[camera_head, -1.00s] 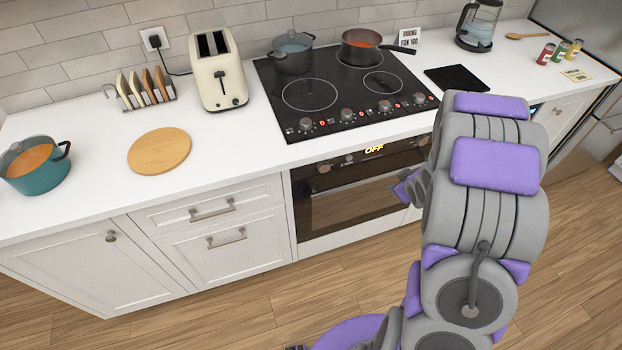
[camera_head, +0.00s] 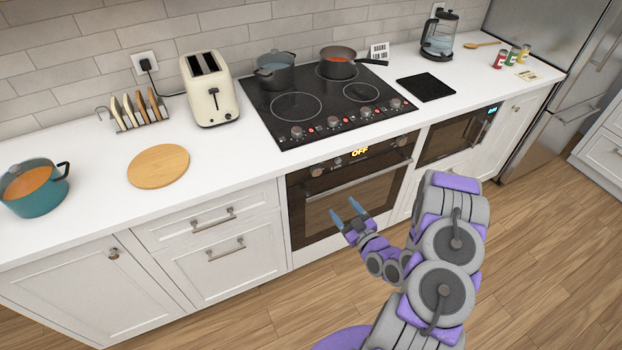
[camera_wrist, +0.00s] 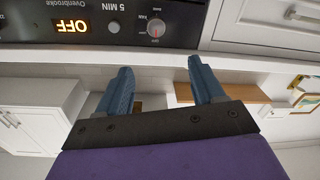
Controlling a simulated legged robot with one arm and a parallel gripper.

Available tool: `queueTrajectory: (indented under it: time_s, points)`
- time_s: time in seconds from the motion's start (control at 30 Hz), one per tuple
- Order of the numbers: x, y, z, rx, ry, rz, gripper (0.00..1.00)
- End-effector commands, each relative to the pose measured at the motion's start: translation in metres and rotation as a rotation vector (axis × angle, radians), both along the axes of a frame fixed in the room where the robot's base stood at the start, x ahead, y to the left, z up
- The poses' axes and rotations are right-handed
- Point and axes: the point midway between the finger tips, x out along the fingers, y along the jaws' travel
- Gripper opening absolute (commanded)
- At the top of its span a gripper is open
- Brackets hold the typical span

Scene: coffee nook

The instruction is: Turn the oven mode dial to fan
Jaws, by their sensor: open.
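The oven (camera_head: 345,195) is under the counter, with a dark control panel along its top. The panel has a left dial (camera_head: 316,171), a right dial (camera_head: 401,141) and a lit display (camera_head: 360,152) reading OFF. The wrist view is upside down and shows the left dial (camera_wrist: 156,27), with a red mark and tiny labels I cannot read surely, beside "5 MIN" and OFF. My gripper (camera_head: 345,210) is open and empty in front of the oven door, below the panel and apart from the dials. Its blue fingers (camera_wrist: 160,68) point toward the panel.
The oven door handle (camera_head: 350,181) runs across below the panel. The cooktop (camera_head: 330,98) above has its own knobs and two pots. Drawers (camera_head: 205,235) stand left, a built-in microwave (camera_head: 455,135) right. The wooden floor in front is clear.

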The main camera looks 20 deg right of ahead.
Motion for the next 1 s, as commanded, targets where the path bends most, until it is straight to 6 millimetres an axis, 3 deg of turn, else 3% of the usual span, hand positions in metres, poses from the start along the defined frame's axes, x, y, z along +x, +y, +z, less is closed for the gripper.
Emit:
queueTrajectory:
  time_s: [0.27,1.0]
  points:
    - [0.027,0.004,0.0,-0.005,-0.002,0.002,0.68]
    - [0.139,0.014,0.0,-0.006,-0.003,0.002,0.68]
